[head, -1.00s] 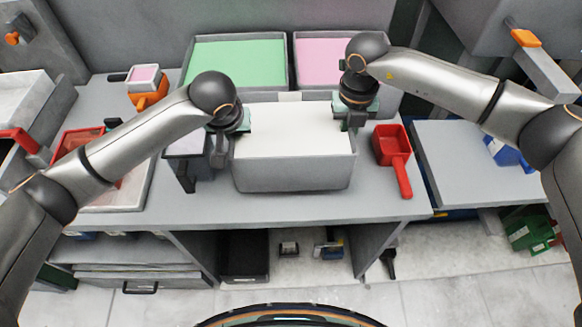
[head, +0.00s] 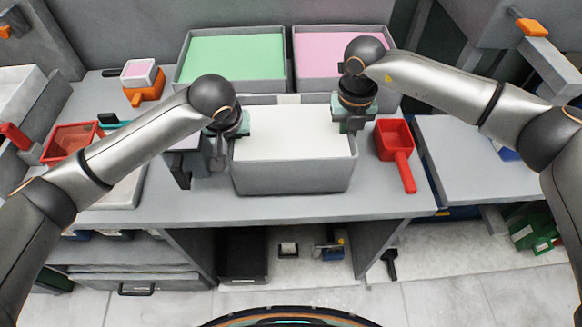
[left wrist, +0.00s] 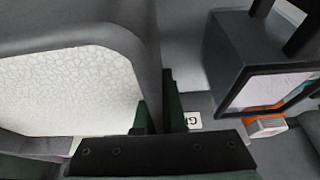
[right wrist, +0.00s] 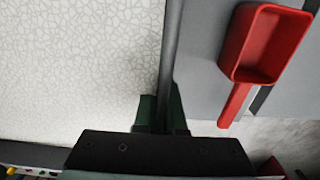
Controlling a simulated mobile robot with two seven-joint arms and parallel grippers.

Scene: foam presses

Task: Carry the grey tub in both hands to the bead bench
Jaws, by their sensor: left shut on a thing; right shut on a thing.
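The grey tub (head: 292,178), filled with white beads, is at the middle of the grey bench in the head view. My left gripper (head: 226,135) is shut on its left wall, and my right gripper (head: 352,122) is shut on its right wall. In the left wrist view the tub's rim (left wrist: 150,60) runs between the fingers (left wrist: 160,115). In the right wrist view the tub's wall (right wrist: 172,50) passes between the fingers (right wrist: 162,112). The tub looks level; I cannot tell whether its base touches the bench.
A red scoop (head: 396,150) lies close to the tub's right. Bins of green beads (head: 236,60) and pink beads (head: 330,46) stand behind. A dark grey box-like device (left wrist: 230,50) is left of the tub. A second table (head: 470,160) is at right; open floor (head: 420,285) lies in front.

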